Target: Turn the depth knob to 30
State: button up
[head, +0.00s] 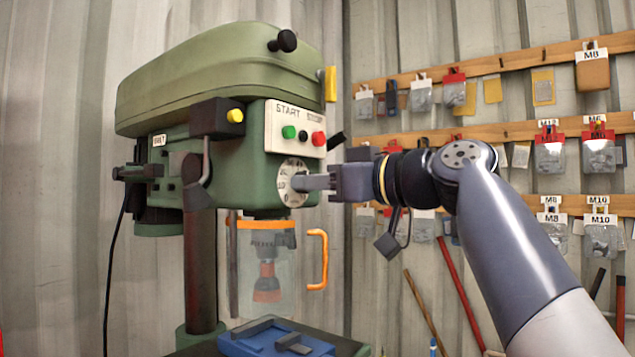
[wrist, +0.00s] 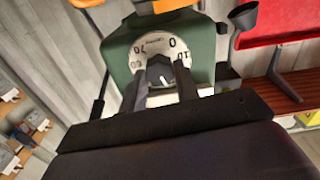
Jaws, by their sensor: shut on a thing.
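The depth knob (wrist: 160,75) sits at the centre of a white numbered dial on the front of the green drill press (head: 215,85). The dial (head: 290,172) is partly covered by my gripper in the head view. My gripper (head: 303,183) reaches in from the right and is shut on the knob. In the wrist view its two dark fingers (wrist: 159,80) stand either side of the knob. The dial there (wrist: 150,46) shows 0, 10, 70 and what looks like 60. A white mark shows on the knob, but I cannot tell its exact reading.
Above the dial is a START/STOP panel (head: 295,115) with coloured buttons. Below hang a clear guard with an orange handle (head: 318,260) and the chuck (head: 266,283). A blue vise (head: 270,340) lies underneath. Wooden rails of hanging packets (head: 550,150) line the back wall.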

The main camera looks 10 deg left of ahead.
jog(key=o, duration=1)
jog(key=shift+c, duration=0.2)
jog(key=shift+d, duration=0.1)
jog(key=b+v, duration=0.2)
jog(key=v, duration=0.8)
jog(key=shift+s+d, duration=0.15)
jog(key=shift+d, duration=0.15)
jog(key=shift+a, duration=0.1)
jog(key=p+x, duration=0.2)
jog(key=x, duration=0.8)
jog(key=shift+a, duration=0.3)
jog(key=shift+d, duration=0.1)
